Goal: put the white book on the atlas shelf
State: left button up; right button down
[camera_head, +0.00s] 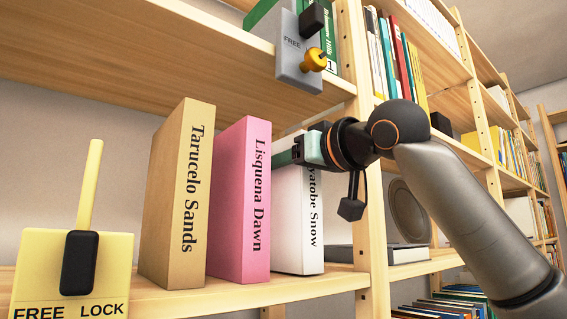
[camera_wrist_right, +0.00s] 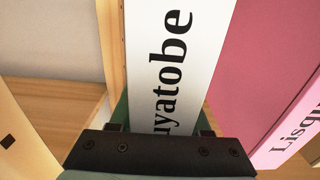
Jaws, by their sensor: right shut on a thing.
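The white book (camera_head: 299,235), its spine partly reading "yatobe Snow", stands upright on the lower shelf at the right end of a row of three books. It also shows in the right wrist view (camera_wrist_right: 178,50). My right gripper (camera_head: 296,150) reaches in from the right and is shut on the upper part of the white book; its fingers (camera_wrist_right: 160,127) lie along both sides of the spine. The gripper hides the book's top and the start of its title. I see no label naming an atlas shelf. My left gripper is not in view.
A pink book (camera_head: 242,200) stands just left of the white one, then a tan book (camera_head: 180,200). A yellow lever box (camera_head: 110,255) marked FREE and LOCK is at front left. A grey latch (camera_head: 297,62) and a green book (camera_head: 331,50) are above. A wooden post (camera_head: 369,240) stands right.

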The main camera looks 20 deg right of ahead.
jog(key=shift+s, duration=0.1)
jog(key=shift+c, duration=2.1)
grip_release()
jog(key=shift+o, duration=0.7)
jog(key=shift+f, duration=0.15)
jog(key=b+v, duration=0.3)
jog(key=v, duration=0.9)
jog(key=shift+s, duration=0.25)
